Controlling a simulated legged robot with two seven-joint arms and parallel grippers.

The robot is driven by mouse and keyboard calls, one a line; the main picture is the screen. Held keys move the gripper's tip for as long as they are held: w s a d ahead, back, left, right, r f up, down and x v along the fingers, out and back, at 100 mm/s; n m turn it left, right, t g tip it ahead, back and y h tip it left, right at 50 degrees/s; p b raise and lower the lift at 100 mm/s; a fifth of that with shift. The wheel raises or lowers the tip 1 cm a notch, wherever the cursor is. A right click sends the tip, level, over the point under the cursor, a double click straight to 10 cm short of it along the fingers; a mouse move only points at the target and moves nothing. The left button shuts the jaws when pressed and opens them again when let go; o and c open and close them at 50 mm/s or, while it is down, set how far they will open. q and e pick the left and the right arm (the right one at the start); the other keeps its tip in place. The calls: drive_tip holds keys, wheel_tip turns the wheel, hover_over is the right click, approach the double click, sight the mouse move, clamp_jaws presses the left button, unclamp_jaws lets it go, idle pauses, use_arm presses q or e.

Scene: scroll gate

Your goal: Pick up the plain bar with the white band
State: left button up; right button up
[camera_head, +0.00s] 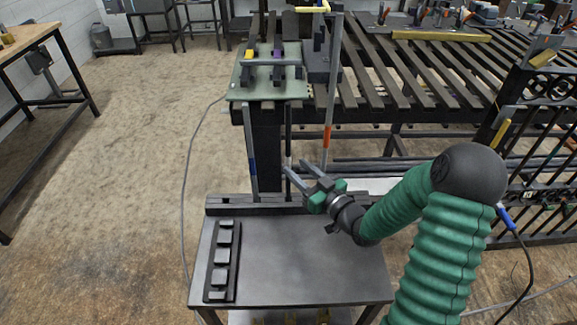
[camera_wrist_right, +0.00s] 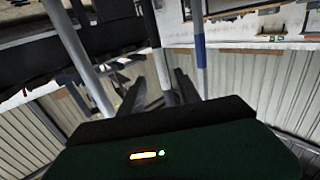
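The plain bar with the white band (camera_head: 288,135) stands upright as a thin dark rod between the rack and the bench's back rail. Its pale band shows near my fingertips. My right gripper (camera_head: 295,170) is at the bar's lower half, fingers spread and pointing toward it. In the right wrist view, the two dark fingers (camera_wrist_right: 160,92) stand apart, with a pale bar (camera_wrist_right: 159,60) appearing between or just beyond them. I cannot tell whether they touch it. My left gripper is not in view.
A blue-banded bar (camera_head: 250,150) stands left of it, also seen in the wrist view (camera_wrist_right: 200,55). An orange-banded bar (camera_head: 330,105) stands right. The bench (camera_head: 300,265) is mostly clear, with a dark slotted holder (camera_head: 222,260) at left. A slatted table (camera_head: 425,75) lies behind.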

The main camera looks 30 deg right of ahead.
sight(288, 161)
drive_tip(key=w, duration=0.4)
drive_tip(key=shift+w+a+b, duration=0.3)
drive_tip(key=shift+a, duration=0.1)
clamp_jaws()
drive_tip(key=shift+r, duration=0.1)
idle(0.8)
